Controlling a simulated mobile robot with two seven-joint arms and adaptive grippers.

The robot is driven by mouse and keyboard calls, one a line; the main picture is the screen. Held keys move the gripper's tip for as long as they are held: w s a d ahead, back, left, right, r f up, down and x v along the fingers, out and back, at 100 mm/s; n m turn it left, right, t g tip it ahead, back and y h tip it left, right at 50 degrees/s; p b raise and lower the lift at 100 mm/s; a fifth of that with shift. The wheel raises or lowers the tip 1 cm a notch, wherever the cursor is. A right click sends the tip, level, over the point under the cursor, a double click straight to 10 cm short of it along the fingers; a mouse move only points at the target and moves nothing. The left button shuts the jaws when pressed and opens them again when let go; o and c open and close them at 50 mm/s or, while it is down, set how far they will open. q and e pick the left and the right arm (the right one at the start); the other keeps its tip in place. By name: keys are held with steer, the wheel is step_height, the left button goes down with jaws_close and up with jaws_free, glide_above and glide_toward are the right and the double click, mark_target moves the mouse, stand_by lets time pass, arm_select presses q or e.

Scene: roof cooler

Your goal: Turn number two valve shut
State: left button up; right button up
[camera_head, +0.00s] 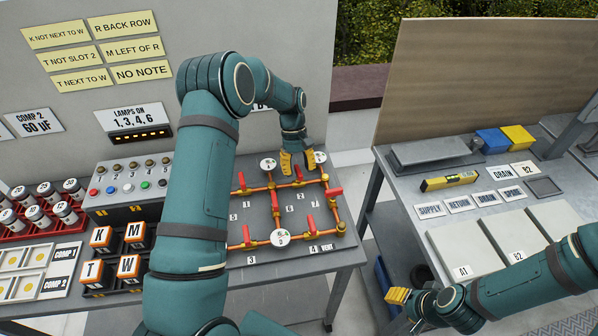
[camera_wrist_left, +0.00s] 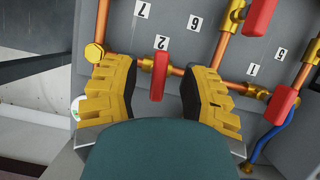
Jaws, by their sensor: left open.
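The pipe board (camera_head: 262,217) carries copper pipes and several red valve handles with number labels. The number two valve's red handle (camera_wrist_left: 159,78) lies across its copper pipe beside the "2" label in the left wrist view. In the head view the handle (camera_head: 298,172) shows just below my left gripper (camera_head: 297,160). In the left wrist view my left gripper (camera_wrist_left: 157,68) is open, with one yellow finger on each side of the handle and a gap to both. My right gripper (camera_head: 398,297) is low at the right, away from the board; its opening is unclear.
Another red handle (camera_wrist_left: 280,105) sits near the "1" label, close to one finger. Gauges (camera_head: 280,237) stand on the pipework. A lamp box (camera_head: 128,185) stands left of the board. A second bench (camera_head: 405,188) with grey plates is at the right, across a gap.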

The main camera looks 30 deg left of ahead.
arm_select(q)
steer(key=v, duration=1)
steer(key=shift+r, duration=0.2)
